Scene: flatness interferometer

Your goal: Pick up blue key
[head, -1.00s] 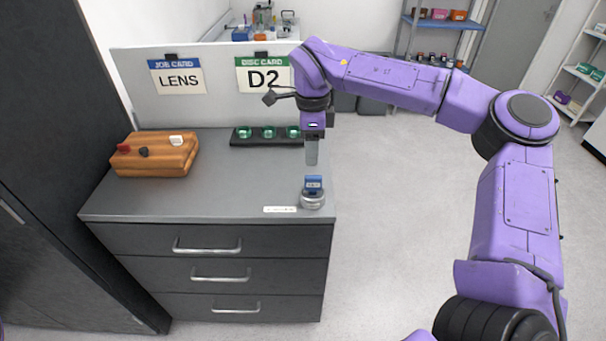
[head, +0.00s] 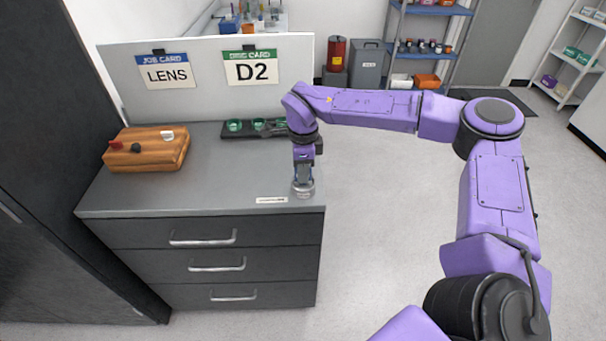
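My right gripper (head: 303,182) points straight down at the front right corner of the grey cabinet top (head: 220,185). Its fingertips are right at a round silver metal holder (head: 303,191). The blue key, seen on this holder a second ago, is now hidden behind or between the fingers. I cannot tell whether the fingers are closed on it or still apart. My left gripper is out of view.
A wooden block (head: 147,152) with red, black and white pieces sits at the left. A dark rack (head: 257,129) with green discs stands behind my gripper. A panel bears a LENS card (head: 167,74) and a D2 card (head: 249,69). The cabinet top's middle is clear.

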